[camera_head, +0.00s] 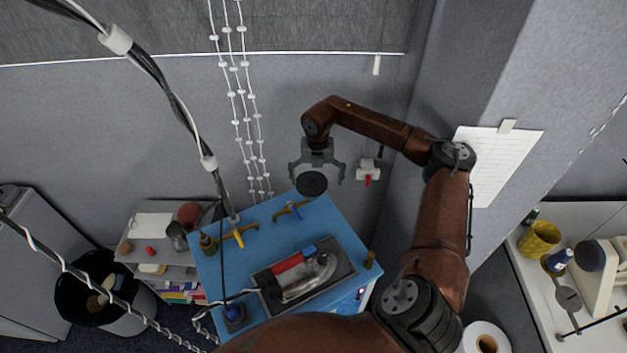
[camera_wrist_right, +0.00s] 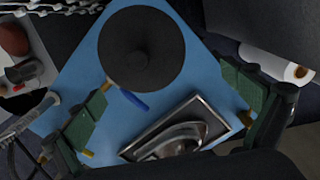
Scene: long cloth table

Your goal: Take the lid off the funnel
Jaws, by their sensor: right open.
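My right gripper (camera_head: 316,177) hangs above the blue cabinet, its two grey-green fingers spread apart. A dark round disc (camera_head: 312,185) shows between and just below the fingers. In the right wrist view the disc (camera_wrist_right: 141,49) is flat and black with a small mark at its centre, and it lies between the open fingers, towards the top of the picture. It looks like a lid, but I cannot tell whether it touches the fingers. No funnel can be made out clearly; the disc or gripper may hide it. My left gripper does not show.
The blue cabinet (camera_head: 210,266) carries brass taps (camera_head: 240,236) and a tray (camera_head: 262,279) with a clothes iron (camera_head: 312,278). A white valve with a red handle (camera_head: 368,171) is on the wall right of the gripper. Beaded cords (camera_head: 240,95) hang to the left.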

